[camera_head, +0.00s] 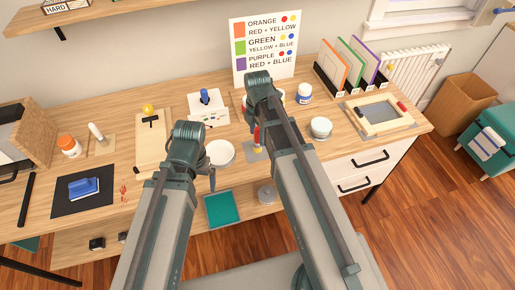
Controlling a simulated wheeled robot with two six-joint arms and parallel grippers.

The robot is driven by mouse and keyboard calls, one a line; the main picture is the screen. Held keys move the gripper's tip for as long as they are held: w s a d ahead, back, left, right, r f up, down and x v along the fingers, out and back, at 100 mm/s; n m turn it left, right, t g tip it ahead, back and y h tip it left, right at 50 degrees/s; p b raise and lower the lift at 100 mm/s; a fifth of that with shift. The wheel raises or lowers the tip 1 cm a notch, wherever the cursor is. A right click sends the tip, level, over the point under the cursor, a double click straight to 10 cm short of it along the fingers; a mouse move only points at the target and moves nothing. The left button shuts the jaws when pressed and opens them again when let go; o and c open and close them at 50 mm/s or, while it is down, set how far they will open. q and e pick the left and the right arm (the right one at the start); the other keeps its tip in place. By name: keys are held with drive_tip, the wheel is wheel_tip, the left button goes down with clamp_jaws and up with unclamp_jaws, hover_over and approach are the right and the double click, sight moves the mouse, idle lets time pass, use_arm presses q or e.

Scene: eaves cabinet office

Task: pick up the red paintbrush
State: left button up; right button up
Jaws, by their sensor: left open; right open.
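A slim red handle, which looks like the red paintbrush (257,135), shows beside my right arm. Its yellow lower end is over a small grey mat (254,154) on the desk; my arm hides part of it. My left gripper (212,180) shows as dark fingers beside my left arm, below the white round dish, and is open and empty. My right gripper (262,100) is mostly hidden by its own arm near the brush; it is open, and I see nothing held. Whether it touches the brush cannot be told.
A white dish (220,152) lies between my arms. White jars (304,92), a round white stack (320,127) and a wooden frame (353,117) stand right. A colour chart (264,48) stands behind.

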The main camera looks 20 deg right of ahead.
drive_tip(key=shift+f+b, duration=0.4)
drive_tip(key=shift+f, duration=0.55)
drive_tip(key=shift+r, duration=0.1)
clamp_jaws()
drive_tip(key=shift+r, duration=0.1)
